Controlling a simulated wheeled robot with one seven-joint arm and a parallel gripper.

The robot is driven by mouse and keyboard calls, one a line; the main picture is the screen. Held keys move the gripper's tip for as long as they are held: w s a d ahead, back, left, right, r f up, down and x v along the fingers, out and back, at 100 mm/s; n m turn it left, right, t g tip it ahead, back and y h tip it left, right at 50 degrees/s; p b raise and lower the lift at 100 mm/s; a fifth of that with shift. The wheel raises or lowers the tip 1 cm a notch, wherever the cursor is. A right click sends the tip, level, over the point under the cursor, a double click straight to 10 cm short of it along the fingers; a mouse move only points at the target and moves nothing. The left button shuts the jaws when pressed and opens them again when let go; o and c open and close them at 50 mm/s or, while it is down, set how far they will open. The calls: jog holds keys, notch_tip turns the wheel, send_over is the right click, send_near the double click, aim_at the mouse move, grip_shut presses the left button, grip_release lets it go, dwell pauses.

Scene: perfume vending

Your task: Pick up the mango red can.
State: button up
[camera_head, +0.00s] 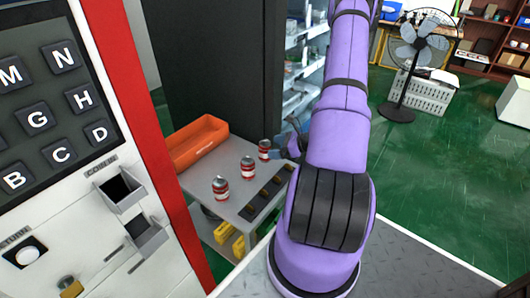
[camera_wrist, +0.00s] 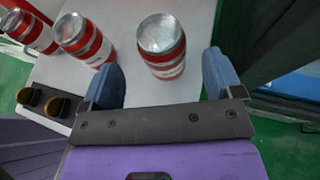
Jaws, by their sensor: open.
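Three red and white cans with silver tops stand upright on a small grey table in the head view: a near can (camera_head: 220,187), a middle can (camera_head: 248,168) and a far can (camera_head: 265,149). I cannot read which one is mango. My gripper (camera_head: 293,137) is beside the far can, partly hidden by my arm. In the wrist view my gripper (camera_wrist: 162,68) is open, and one can (camera_wrist: 163,47) stands ahead, between the lines of its blue fingers. The other two cans, (camera_wrist: 85,40) and (camera_wrist: 28,30), are to the left of the left finger.
An orange bin (camera_head: 197,143) sits at the table's back left. Black and yellow pieces (camera_head: 250,208) line the table's right edge. A vending machine with letter keys (camera_head: 60,120) stands at left. A dark cabinet (camera_head: 225,70) is behind; a fan (camera_head: 415,60) stands on the green floor.

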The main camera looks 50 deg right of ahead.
aim_at(265, 148)
jog(key=shift+f+x, duration=0.2)
jog(key=shift+x, duration=2.45)
jog(key=shift+s+d, duration=0.1)
jog(key=shift+d, duration=0.1)
jog(key=c, duration=1.2)
jog(key=shift+r, duration=0.2)
